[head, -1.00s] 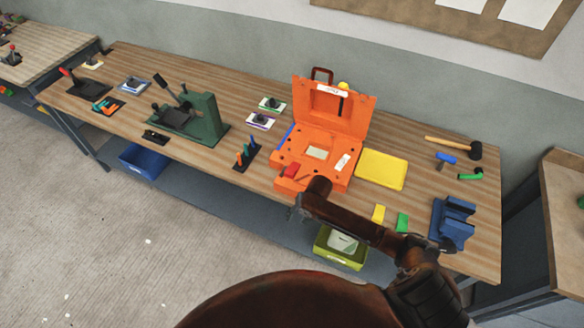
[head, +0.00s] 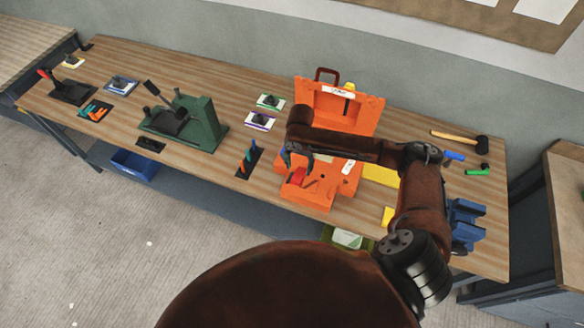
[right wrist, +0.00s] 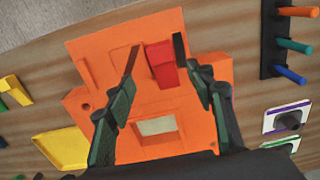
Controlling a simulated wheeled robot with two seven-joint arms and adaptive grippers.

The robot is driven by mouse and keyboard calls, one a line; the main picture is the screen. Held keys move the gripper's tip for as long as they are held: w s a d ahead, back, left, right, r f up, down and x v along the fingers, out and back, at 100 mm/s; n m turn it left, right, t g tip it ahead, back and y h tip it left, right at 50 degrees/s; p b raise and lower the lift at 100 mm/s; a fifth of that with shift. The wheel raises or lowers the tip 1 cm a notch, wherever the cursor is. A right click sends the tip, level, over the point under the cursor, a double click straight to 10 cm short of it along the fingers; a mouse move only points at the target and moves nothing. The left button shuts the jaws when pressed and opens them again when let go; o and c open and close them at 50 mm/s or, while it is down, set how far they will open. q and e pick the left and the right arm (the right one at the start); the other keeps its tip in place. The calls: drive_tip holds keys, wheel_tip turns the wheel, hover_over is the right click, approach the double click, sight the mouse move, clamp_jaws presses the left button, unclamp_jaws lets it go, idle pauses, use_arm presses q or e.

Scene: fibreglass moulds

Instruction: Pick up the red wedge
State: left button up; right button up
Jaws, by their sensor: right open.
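The red wedge (head: 297,177) sits on the near left part of the orange mould case (head: 318,194). It also shows in the right wrist view (right wrist: 162,66), on the orange surface. My right gripper (head: 297,161) is open and empty just above the wedge. In the right wrist view, its two fingertips (right wrist: 155,54) lie to either side of the wedge, which appears closer to the right-hand tip. I cannot tell whether the fingers touch it. My left gripper is not in view.
The case's raised lid (head: 335,105) stands behind my right gripper. A rack of coloured pegs (head: 248,160) is to its left. A yellow tray (head: 380,174) and a yellow piece (head: 388,216) lie to the right, partly behind my right arm. A green press (head: 203,120) stands farther left.

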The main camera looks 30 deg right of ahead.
sight(298, 177)
drive_tip(key=shift+w+f, duration=0.15)
drive_tip(key=shift+f, duration=0.25)
wheel_tip(298, 177, down, 4)
drive_tip(key=shift+a+r+p, duration=0.15)
drive_tip(key=shift+r+p, duration=0.1)
drive_tip(key=shift+p, duration=0.15)
wheel_tip(298, 177, down, 2)
drive_tip(key=shift+a+f, duration=0.1)
drive_tip(key=shift+f, duration=0.5)
drive_tip(key=c, duration=1.1)
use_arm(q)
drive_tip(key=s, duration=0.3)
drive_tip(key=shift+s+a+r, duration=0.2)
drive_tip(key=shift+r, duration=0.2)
use_arm(e)
drive_tip(key=shift+c, duration=0.6)
